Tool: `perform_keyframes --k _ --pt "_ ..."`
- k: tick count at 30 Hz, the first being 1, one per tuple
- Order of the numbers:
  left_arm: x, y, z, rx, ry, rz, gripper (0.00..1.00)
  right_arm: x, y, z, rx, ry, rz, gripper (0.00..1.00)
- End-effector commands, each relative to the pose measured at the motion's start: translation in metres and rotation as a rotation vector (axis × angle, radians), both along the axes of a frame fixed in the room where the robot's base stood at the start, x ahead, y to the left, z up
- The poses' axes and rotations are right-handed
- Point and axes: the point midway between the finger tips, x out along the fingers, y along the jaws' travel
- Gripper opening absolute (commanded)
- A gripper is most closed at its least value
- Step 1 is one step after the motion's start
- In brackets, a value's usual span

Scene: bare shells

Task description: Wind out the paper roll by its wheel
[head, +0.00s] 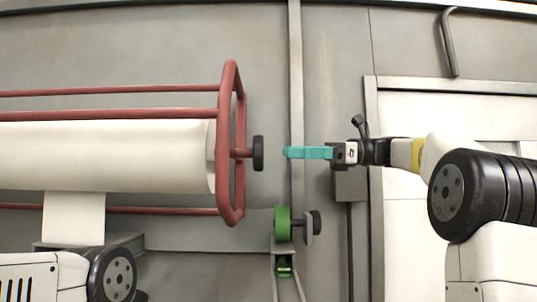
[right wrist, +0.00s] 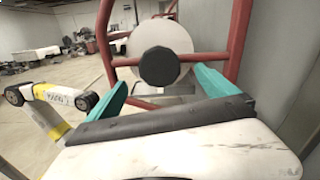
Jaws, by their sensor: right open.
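The white paper roll (head: 100,155) lies level in a red tube frame (head: 232,100) at the left of the head view, with a strip of paper (head: 75,215) hanging below it. Its black wheel (head: 259,153) sits on a short axle at the roll's right end. My right gripper (head: 288,153) has teal fingers pointing left at the wheel, level with it and a small gap away. In the right wrist view the wheel (right wrist: 160,66) shows beyond and between the open fingers (right wrist: 160,78), with the roll (right wrist: 180,38) behind it. My left gripper is out of view.
A green roller (head: 283,224) with a black knob (head: 316,222) stands on a bracket below and between the wheel and my right gripper. A grey wall is behind, with a white door (head: 450,110) at right. The wrist view shows open floor (right wrist: 60,75) and distant clutter.

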Motion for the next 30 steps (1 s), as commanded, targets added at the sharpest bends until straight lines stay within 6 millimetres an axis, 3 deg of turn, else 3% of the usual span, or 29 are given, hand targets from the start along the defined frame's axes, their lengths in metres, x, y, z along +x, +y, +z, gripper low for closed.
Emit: perform_keyframes --k 12,23,26,30 --pt "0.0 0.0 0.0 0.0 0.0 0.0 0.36 -0.001 0.062 0.0 -0.001 -0.002 0.002 0.97" --pt "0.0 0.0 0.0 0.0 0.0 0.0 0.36 0.0 0.07 0.0 -0.001 -0.002 -0.001 0.97" --pt "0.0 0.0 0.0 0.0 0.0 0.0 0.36 0.0 0.07 0.0 -0.001 -0.002 0.0 0.84" --pt "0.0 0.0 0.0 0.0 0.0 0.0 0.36 0.0 0.07 0.0 -0.001 -0.002 0.0 0.56"
